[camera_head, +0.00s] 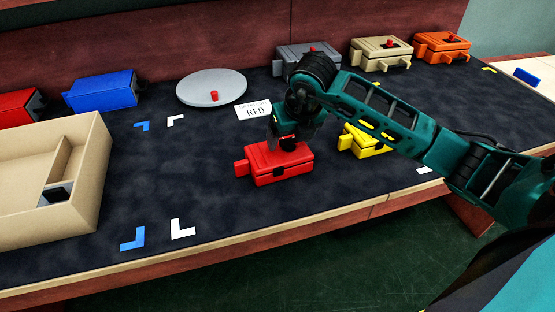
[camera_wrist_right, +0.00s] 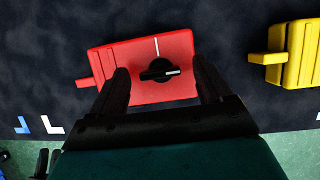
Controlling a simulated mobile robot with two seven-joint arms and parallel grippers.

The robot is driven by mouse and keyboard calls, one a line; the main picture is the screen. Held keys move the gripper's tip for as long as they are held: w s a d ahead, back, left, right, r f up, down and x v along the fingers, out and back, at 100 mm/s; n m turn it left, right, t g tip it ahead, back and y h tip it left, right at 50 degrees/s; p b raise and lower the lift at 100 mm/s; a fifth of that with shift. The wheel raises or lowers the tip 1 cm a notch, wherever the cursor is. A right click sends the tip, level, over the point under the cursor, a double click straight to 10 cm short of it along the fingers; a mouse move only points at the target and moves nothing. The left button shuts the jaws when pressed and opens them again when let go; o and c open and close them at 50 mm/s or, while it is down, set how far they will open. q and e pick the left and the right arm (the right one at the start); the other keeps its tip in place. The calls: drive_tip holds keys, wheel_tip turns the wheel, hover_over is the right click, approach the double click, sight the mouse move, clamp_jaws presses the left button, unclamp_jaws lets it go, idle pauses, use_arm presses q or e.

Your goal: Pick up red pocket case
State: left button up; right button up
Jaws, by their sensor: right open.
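The red pocket case (camera_head: 277,168) lies on the dark mat in the middle of the head view, with a small tab on its left side. In the right wrist view the red case (camera_wrist_right: 175,52) shows from above, with a black knob and a white line on top. My right gripper (camera_head: 291,137) is just above the red case. In the right wrist view its two dark fingers (camera_wrist_right: 163,88) are apart, over the near part of the case on either side of the knob. Nothing is held between them.
A yellow case (camera_head: 352,143) lies close on the right, partly behind my right arm. A beige tray (camera_head: 100,165) stands at left. A white card reading RED (camera_head: 253,110), a grey disc (camera_head: 205,84) and several other cases sit behind. The mat left of the red case is clear.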

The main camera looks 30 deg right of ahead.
drive_tip(key=shift+f, duration=0.1)
drive_tip(key=shift+c, duration=0.2)
clamp_jaws()
idle(0.5)
